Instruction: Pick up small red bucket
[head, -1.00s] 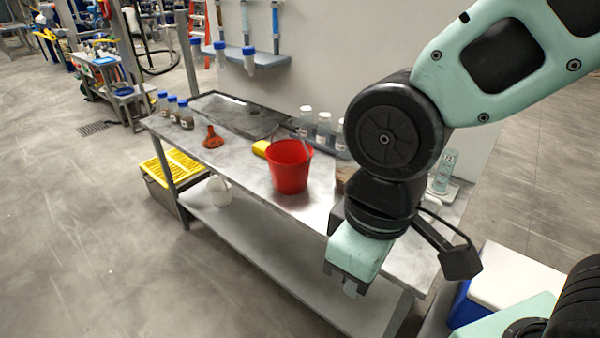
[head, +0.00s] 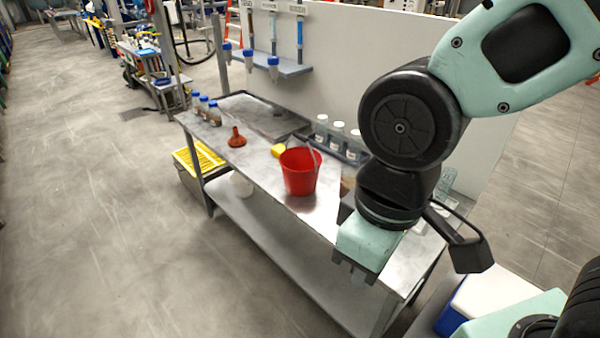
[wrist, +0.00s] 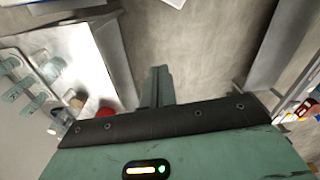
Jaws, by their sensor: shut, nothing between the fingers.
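The small red bucket (head: 299,173) stands upright on the metal workbench (head: 262,176), near its front edge, with its handle showing at the rim. My gripper (head: 350,275) points down in front of the bench, to the right of the bucket in the head view and apart from it. In the wrist view the gripper's fingers (wrist: 160,85) are together with nothing between them. A small red part of the bucket (wrist: 105,112) shows there at the lower left, mostly hidden behind the gripper body.
Clear bottles (head: 338,138) in a rack stand behind the bucket. An orange funnel (head: 237,138), a yellow object (head: 279,150) and blue-capped jars (head: 205,108) are further left on the bench. A white-lidded cooler (head: 492,308) is at the lower right. Open floor lies left.

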